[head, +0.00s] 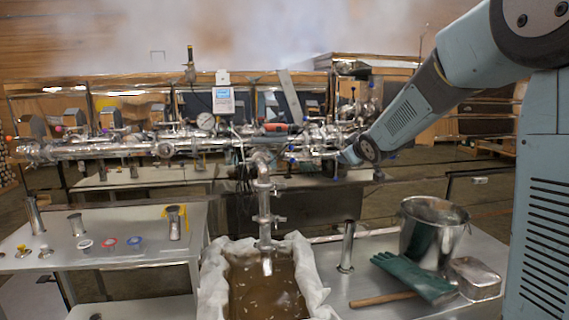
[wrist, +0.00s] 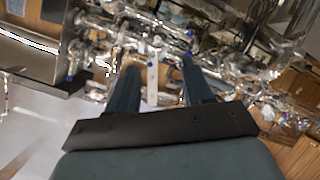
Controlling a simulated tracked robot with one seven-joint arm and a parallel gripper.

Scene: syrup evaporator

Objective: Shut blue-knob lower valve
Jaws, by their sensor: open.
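The steel pipe manifold (head: 110,150) runs across the head view, with small blue knobs on several of its valves. In the wrist view, my gripper (wrist: 159,64) is open, with its two dark fingers pointing at the valve cluster. A pale upright bar, perhaps a valve lever (wrist: 152,85), shows between the fingers with a small blue spot near its top. I cannot tell whether the fingers touch it. In the head view, my gripper (head: 347,156) is small and partly hidden by my arm, at the manifold's right part. Which blue knob is the lower valve's is unclear.
Below the manifold, a vertical outlet pipe (head: 264,205) stands over a cloth-lined vat (head: 212,285) of brown liquid. A steel bucket (head: 430,232), green gloves (head: 415,277) and a metal tin (head: 476,278) are on the right table. A gauge (head: 206,121) stands above the pipes.

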